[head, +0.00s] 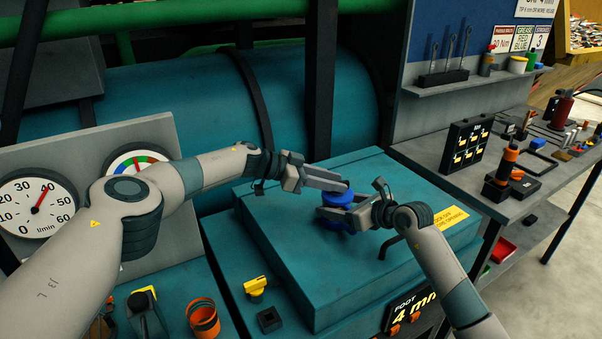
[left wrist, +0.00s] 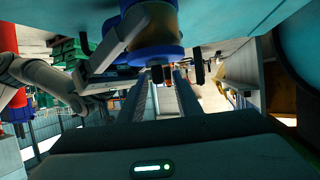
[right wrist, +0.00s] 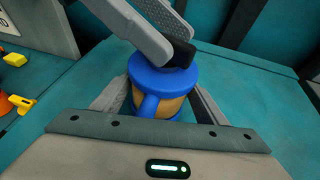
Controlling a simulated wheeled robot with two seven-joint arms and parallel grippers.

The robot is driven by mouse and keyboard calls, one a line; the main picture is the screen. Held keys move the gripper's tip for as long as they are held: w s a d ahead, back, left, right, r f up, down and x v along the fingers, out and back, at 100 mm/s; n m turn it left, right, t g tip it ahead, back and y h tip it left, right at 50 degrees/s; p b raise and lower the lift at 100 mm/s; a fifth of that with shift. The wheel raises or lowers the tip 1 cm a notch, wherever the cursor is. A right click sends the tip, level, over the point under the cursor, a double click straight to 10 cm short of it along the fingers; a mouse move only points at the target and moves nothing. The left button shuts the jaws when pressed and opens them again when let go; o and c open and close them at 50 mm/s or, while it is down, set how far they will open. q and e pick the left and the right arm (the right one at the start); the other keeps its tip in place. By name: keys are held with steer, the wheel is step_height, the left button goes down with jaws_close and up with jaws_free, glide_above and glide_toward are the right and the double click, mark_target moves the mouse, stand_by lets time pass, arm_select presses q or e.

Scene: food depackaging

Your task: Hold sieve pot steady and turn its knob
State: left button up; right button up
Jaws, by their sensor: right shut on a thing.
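The sieve pot (head: 338,197), blue with a tan body, stands on the teal box; its blue lid (right wrist: 160,76) shows in the right wrist view. My right gripper (head: 347,215) is shut on the pot, one finger on each side of its body. My left gripper (head: 346,187) reaches across the pot's top from the left, and its fingers (left wrist: 160,80) stand apart with a gap between them. A small dark knob (left wrist: 157,74) shows near their tips. In the right wrist view the left fingers partly hide the knob and the back of the lid.
Dial gauges (head: 40,205) stand at the left. A yellow valve (head: 255,286) and an orange cup (head: 203,318) sit below. A grey workbench (head: 470,185) with tools is at the right.

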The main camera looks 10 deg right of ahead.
arm_select(q)
steer(key=v, duration=1)
steer(key=shift+a+r, duration=0.1)
steer(key=shift+c, duration=0.7)
steer(key=c, duration=0.5)
steer(key=shift+r, duration=0.1)
jaws_close()
steer(key=w+d+r+n+t+y, duration=0.2)
steer(key=w+d+r+n+t, duration=0.25)
steer(key=d+r+t, duration=0.5)
steer(key=s+a+f+m+g+y, duration=0.1)
steer(key=s+a+f+g+y, duration=0.1)
steer(key=s, duration=0.6)
steer(key=s+a+f+m+g+y, duration=0.2)
steer(key=s+y, duration=0.3)
steer(key=s, duration=0.3)
steer(key=shift+s+a+f, duration=0.2)
steer(key=shift+s+f, duration=0.15)
steer(key=shift+f, duration=0.15)
